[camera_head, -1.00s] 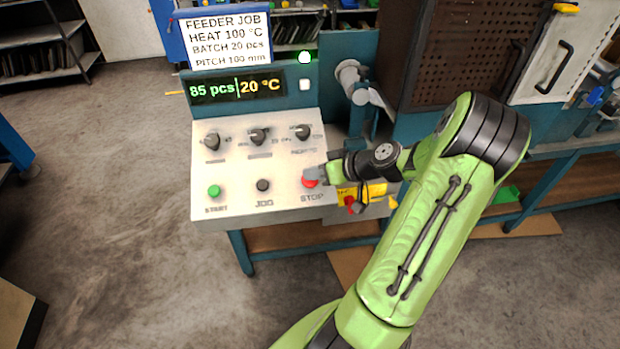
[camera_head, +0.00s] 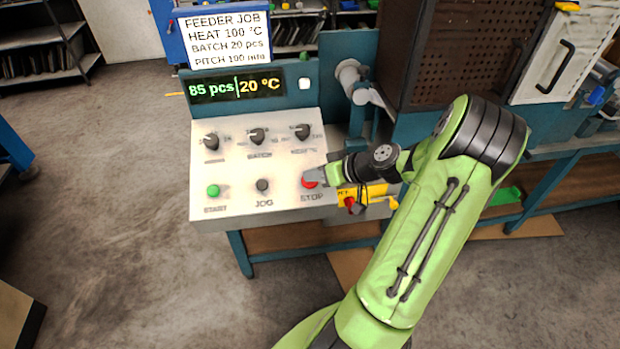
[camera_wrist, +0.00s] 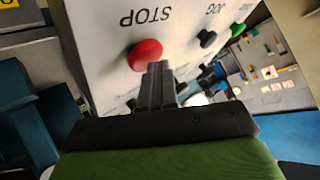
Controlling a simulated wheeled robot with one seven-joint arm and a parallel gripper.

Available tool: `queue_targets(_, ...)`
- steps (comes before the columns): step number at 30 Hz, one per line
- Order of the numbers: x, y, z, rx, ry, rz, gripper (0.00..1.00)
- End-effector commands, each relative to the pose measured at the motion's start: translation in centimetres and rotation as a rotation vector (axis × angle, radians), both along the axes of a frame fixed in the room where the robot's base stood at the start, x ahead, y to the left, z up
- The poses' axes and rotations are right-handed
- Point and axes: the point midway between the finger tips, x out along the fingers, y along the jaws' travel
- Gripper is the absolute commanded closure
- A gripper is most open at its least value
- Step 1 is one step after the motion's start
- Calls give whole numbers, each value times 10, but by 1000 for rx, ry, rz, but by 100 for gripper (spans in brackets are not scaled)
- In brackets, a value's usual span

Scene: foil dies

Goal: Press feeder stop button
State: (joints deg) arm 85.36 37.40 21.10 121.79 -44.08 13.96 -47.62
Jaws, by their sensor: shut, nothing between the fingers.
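The red STOP button (camera_head: 309,182) sits at the lower right of the light feeder panel (camera_head: 235,170). In the wrist view the red button (camera_wrist: 145,54) shows as a round cap beside the word STOP. My gripper (camera_head: 316,178) is shut and empty, with its fingertips at the button and covering part of it in the head view. In the wrist view my fingertips (camera_wrist: 157,68) overlap the button's lower right edge; whether they touch it I cannot tell. The lamp (camera_head: 304,56) above the display is dark. The display (camera_head: 237,87) reads 85 pcs and 20 °C.
The green START button (camera_head: 213,191) and black JOG button (camera_head: 263,185) are left of STOP. Several black knobs (camera_head: 257,136) stand above them. A yellow box with a red switch (camera_head: 349,202) is just right of the panel. A job sign (camera_head: 226,38) stands behind.

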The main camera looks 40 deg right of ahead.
Motion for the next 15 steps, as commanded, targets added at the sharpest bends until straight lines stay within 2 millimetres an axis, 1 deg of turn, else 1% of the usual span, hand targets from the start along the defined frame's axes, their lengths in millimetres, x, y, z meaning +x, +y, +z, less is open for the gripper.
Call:
queue_targets(7, -1, 0, 2, 0, 2, -1, 100)
queue_targets(15, -5, 3, 17, 0, 1, -1, 100)
